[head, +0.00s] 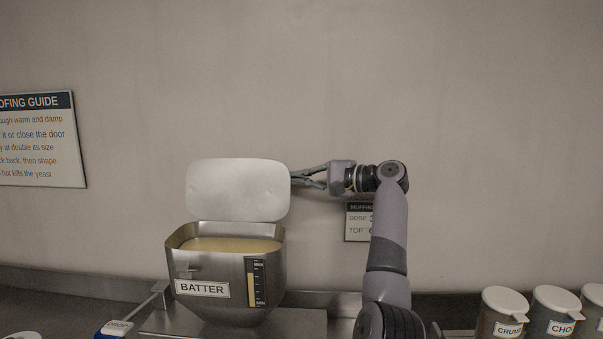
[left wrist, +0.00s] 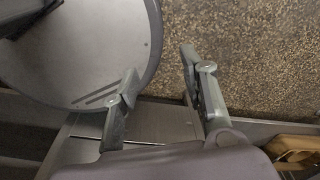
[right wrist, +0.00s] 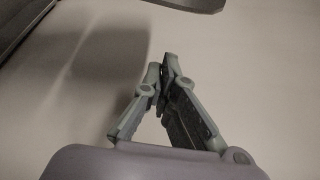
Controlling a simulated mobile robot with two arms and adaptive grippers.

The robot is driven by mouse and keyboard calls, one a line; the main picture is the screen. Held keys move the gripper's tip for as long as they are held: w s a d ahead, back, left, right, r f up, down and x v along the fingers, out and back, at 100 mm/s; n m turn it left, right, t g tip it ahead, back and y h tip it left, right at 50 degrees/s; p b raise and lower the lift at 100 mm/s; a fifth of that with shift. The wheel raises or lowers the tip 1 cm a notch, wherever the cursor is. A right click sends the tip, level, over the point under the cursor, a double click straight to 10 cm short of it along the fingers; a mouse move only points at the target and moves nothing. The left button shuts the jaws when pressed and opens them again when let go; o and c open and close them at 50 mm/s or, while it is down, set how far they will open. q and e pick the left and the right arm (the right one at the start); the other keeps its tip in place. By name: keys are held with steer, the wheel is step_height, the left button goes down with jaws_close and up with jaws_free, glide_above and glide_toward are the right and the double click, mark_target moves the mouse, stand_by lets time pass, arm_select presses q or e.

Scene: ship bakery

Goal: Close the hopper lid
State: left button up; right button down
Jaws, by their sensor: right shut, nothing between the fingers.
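The batter hopper (head: 225,285) is a steel tub with a BATTER label, and pale batter (head: 230,244) shows inside it. Its lid (head: 238,189) is open, standing upright at the hopper's back edge. My right gripper (head: 296,179) is at the lid's right edge, reaching in from the right; whether it touches the lid, I cannot tell. In the right wrist view its fingertips (right wrist: 162,70) are together with nothing between them, facing the pale wall. My left gripper (left wrist: 160,72) shows only in the left wrist view, with fingers apart and empty, pointing down above the floor.
A wall sign (head: 358,223) is partly hidden behind my right arm. Lidded jars (head: 503,312) stand at the right of the counter. A blue DROP part (head: 115,328) and a thin lever (head: 158,296) are at the hopper's front left. The wall above the lid is clear.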

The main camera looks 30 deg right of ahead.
mark_target(273, 177)
arm_select(q)
steer(key=shift+w+r+p, duration=0.2)
steer(key=shift+r+p, duration=0.55)
steer(key=shift+r, duration=0.15)
steer(key=shift+w+r+p, duration=0.15)
steer(key=shift+r+p, duration=0.65)
steer(key=shift+r, duration=0.15)
steer(key=shift+w+r+p, duration=0.2)
steer(key=shift+r+p, duration=0.55)
steer(key=shift+r, duration=0.15)
arm_select(e)
steer(key=shift+w+a+r, duration=0.1)
steer(key=shift+w+a, duration=0.35)
steer(key=shift+a, duration=0.55)
steer(key=shift+w+a+f, duration=0.1)
steer(key=shift+w+a, duration=0.4)
steer(key=shift+a, duration=0.45)
steer(key=shift+w+a+r, duration=0.1)
steer(key=shift+w+a, duration=0.35)
steer(key=shift+a, duration=0.55)
arm_select(q)
steer(key=shift+d+f, duration=0.1)
steer(key=shift+f, duration=0.05)
